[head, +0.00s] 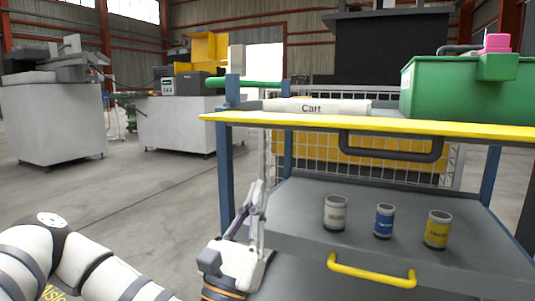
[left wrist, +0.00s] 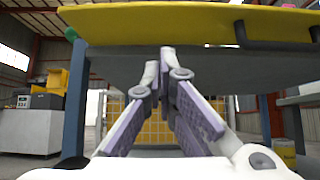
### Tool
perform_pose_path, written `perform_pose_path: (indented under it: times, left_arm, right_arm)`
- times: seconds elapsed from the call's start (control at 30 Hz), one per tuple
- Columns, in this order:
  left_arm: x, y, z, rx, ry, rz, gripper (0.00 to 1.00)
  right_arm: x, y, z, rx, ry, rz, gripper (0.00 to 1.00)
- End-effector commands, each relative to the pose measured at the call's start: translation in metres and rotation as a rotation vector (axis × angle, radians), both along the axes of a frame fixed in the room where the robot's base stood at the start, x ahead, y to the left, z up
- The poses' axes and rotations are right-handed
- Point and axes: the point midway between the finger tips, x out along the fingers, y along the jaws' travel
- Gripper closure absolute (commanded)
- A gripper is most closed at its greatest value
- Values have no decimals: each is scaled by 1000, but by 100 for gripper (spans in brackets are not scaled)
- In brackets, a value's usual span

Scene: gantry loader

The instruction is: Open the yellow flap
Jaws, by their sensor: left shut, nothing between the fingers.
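The yellow flap (head: 370,124) shows edge-on as a thin, wide yellow panel across the top front of the blue-framed cart. A dark bar handle (head: 393,156) hangs just below its front edge. In the left wrist view the flap (left wrist: 160,22) spans the top of the picture above the fingers, with the dark handle (left wrist: 280,43) at the right. My left gripper (head: 258,190) points up below the flap's left end, beside the left blue post. Its fingers (left wrist: 166,60) are together and empty, and appear apart from the flap. My right gripper is out of view.
A grey shelf (head: 400,190) under the flap holds three cans (head: 384,221), above a yellow drawer handle (head: 370,271). A green bin (head: 440,90) and a white roll marked "Cart" (head: 317,106) lie above the flap. The floor (head: 130,190) at left is clear.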

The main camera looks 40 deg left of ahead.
Motion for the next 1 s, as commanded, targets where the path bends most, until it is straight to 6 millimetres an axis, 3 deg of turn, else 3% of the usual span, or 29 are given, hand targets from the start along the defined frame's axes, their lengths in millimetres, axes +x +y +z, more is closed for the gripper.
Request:
perform_pose_path:
  times: [0.27, 0.5, 0.9, 1.0]
  left_arm:
    - [40, 12, 43, -1, -3, 1, 100]
    - [38, 11, 76, -1, 0, -1, 100]
    - [38, 11, 80, -1, 2, 0, 100]
    - [35, 10, 92, -10, 30, -1, 100]
  right_arm:
    - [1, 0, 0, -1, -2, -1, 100]
    - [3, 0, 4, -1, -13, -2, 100]
    - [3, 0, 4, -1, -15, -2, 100]
    - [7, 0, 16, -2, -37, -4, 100]
